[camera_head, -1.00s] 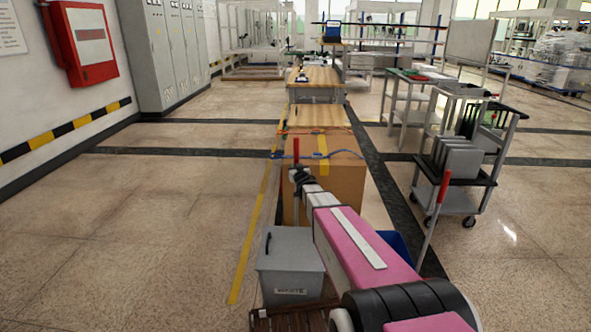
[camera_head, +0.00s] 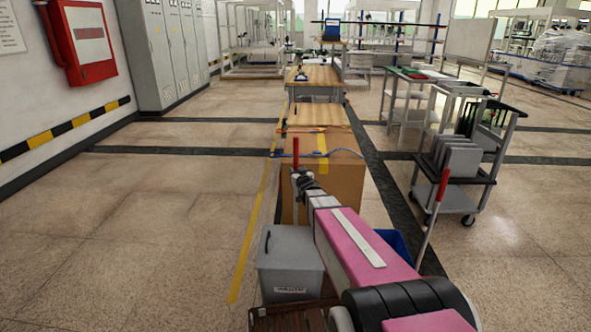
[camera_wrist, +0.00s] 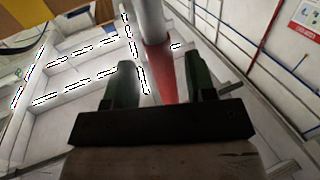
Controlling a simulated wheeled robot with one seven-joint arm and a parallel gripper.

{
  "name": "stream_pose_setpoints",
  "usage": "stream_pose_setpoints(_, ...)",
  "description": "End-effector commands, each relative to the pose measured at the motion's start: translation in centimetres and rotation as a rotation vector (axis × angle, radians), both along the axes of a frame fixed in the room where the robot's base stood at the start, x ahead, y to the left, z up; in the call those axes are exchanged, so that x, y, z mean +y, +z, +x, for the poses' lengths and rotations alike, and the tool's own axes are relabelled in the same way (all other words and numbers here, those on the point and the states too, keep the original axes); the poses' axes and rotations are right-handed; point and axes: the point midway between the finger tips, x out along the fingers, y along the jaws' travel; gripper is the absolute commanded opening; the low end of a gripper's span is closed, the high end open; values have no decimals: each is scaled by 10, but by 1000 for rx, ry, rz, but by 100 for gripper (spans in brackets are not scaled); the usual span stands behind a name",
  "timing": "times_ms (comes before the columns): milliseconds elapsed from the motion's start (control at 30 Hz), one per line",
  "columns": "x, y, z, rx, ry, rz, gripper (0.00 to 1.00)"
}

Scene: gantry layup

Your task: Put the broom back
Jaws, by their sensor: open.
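A pole with a red upper end (camera_head: 294,153) and a pale shaft stands about upright at my gripper (camera_head: 303,180). It looks like the broom handle, but its lower end is hidden, so I cannot be sure. In the wrist view, the red and pale pole (camera_wrist: 162,72) shows between the two dark green fingers of my gripper (camera_wrist: 162,80), with gaps on both sides. The fingers are open and not closed on it. A second red and white pole (camera_head: 434,215) leans to the right of my arm; its foot is hidden.
A grey lidded bin (camera_head: 290,262) stands below my arm, with a brown slatted surface (camera_head: 275,321) in front. A blue container (camera_head: 395,242) is partly hidden behind my arm. A cardboard-brown box (camera_head: 345,180) stands ahead, a wheeled cart (camera_head: 470,180) right. Left floor is clear.

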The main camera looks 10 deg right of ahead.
Motion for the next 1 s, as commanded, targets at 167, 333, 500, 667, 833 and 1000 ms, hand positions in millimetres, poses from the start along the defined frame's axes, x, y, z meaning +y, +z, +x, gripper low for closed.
stream_pose_setpoints(167,-4,1,-43,1,0,0,51)
stream_pose_setpoints(333,-7,0,-64,1,0,0,51)
stream_pose_setpoints(500,-11,-6,-75,54,-28,-6,51)
stream_pose_setpoints(667,-19,-25,-92,220,-101,-23,51)
stream_pose_setpoints(833,-27,-54,-128,477,-180,-44,51)
stream_pose_setpoints(1000,-27,-82,-180,771,-220,-64,51)
